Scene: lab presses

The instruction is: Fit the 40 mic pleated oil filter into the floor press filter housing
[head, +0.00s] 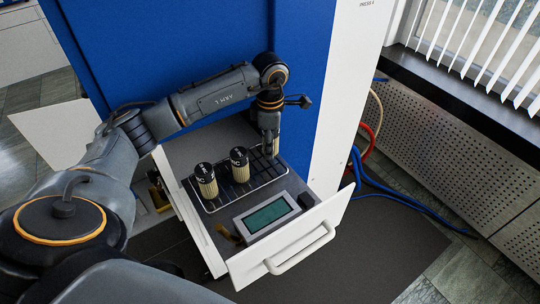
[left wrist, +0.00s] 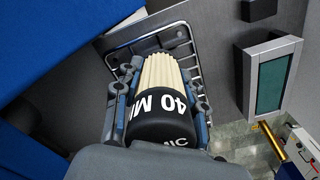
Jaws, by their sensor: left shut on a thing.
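The 40 mic pleated oil filter (left wrist: 162,110) has a black cap with white "40 MIC" lettering and cream pleats. My left gripper (left wrist: 160,78) is shut on it, with a finger on each side. In the head view my left gripper (head: 270,143) points down at the back right of a wire rack (head: 215,208). The held filter is mostly hidden there, and I cannot tell whether it touches the rack. Two similar filters stand upright on the rack, one at the left (head: 206,181) and one in the middle (head: 240,164). I cannot make out the filter housing. My right gripper is not in view.
The rack lies in an open drawer (head: 279,262) with a white front and handle. A display unit (head: 267,216) sits in front of the rack. A blue cabinet (head: 200,45) rises behind. Blue and red hoses (head: 400,198) lie on the floor at the right.

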